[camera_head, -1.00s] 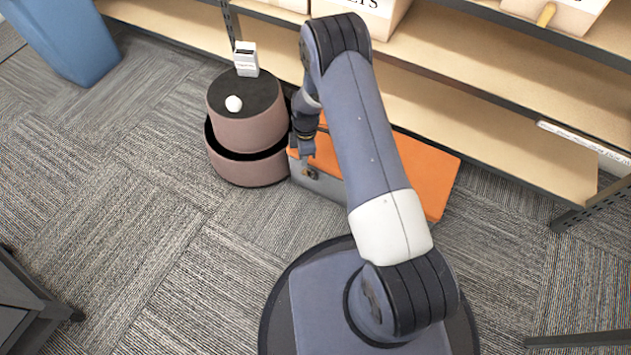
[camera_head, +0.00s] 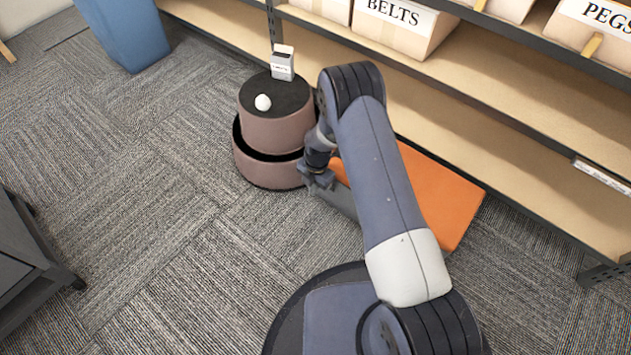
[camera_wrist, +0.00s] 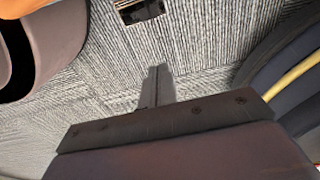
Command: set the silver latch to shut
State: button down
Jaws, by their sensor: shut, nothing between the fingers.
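In the wrist view a small shiny metal piece (camera_wrist: 140,11), which looks like the silver latch, shows at the top edge, partly cut off. My gripper's fingers (camera_wrist: 158,80) are together, empty, and apart from that piece in the picture. I cannot tell the latch's position.
A round brown two-tier stand (camera_head: 275,130) is close left of my gripper, with a white ball (camera_head: 263,102) and a small white box (camera_head: 283,66) on top. A shelf (camera_head: 480,110) runs behind. Open carpet (camera_head: 150,190) is at left.

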jog(key=w+d+f+b, duration=0.1)
jog(key=w+d+b, duration=0.1)
jog(key=w, duration=0.1)
jog(key=shift+d+f, duration=0.1)
jog(key=shift+f, duration=0.3)
jog(key=shift+w+d+r+b, duration=0.15)
jog(key=shift+w+d+b, duration=0.15)
jog(key=shift+w+d, duration=0.15)
jog(key=shift+w+d+r+b, duration=0.15)
jog(key=shift+w+d+b, duration=0.15)
jog(key=shift+w, duration=0.25)
jog(key=shift+r, duration=0.2)
jog(key=shift+s+f, duration=0.1)
